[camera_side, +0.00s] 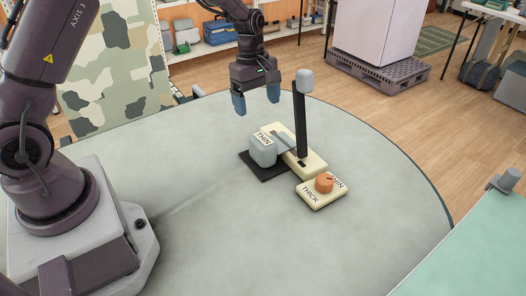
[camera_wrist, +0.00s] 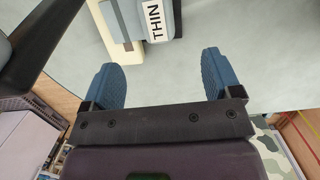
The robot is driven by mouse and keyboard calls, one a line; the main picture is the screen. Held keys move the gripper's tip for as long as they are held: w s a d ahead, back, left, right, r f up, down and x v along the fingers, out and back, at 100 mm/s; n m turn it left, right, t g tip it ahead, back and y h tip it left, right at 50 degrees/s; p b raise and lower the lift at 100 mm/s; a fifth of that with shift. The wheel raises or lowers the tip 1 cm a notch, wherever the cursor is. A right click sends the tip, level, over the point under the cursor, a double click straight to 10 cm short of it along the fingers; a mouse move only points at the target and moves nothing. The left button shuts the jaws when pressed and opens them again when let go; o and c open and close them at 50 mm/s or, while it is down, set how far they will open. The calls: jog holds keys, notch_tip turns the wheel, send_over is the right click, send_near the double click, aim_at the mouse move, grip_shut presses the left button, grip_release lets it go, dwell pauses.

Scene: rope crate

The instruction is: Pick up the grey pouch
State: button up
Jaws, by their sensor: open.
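A grey, rounded, block-like thing (camera_side: 263,153) with a white label reading THIN stands on a dark square pad (camera_side: 262,170). It is the only grey thing of pouch size on the table; I cannot tell whether it is soft. In the wrist view its labelled part (camera_wrist: 155,22) shows at the top edge, partly cut off. My gripper (camera_side: 256,100) is open and empty, fingers pointing down, above the table and apart from the grey thing. In the wrist view the two blue fingers (camera_wrist: 160,62) are wide apart with bare table between them.
A cream base (camera_side: 312,164) with a tall black lever (camera_side: 300,125) and grey knob stands right beside the grey thing. A cream box (camera_side: 312,197) with an orange dial (camera_side: 324,182) is in front. The table (camera_side: 240,235) is clear toward the front.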

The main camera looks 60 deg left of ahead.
aim_at(263, 138)
jog(key=f, duration=0.5)
jog(key=shift+d+f, duration=0.35)
jog(key=shift+d, duration=0.05)
jog(key=shift+w+d+f, duration=0.1)
jog(key=shift+d+f, duration=0.05)
jog(key=shift+f, duration=0.75)
jog(key=shift+w+d+f, duration=0.1)
jog(key=shift+d+f, duration=0.05)
jog(key=shift+f, duration=0.8)
jog(key=shift+w+d+f, duration=0.1)
jog(key=shift+d+f, duration=0.05)
jog(key=shift+f, duration=0.75)
jog(key=c, duration=1.3)
jog(key=shift+r, duration=0.1)
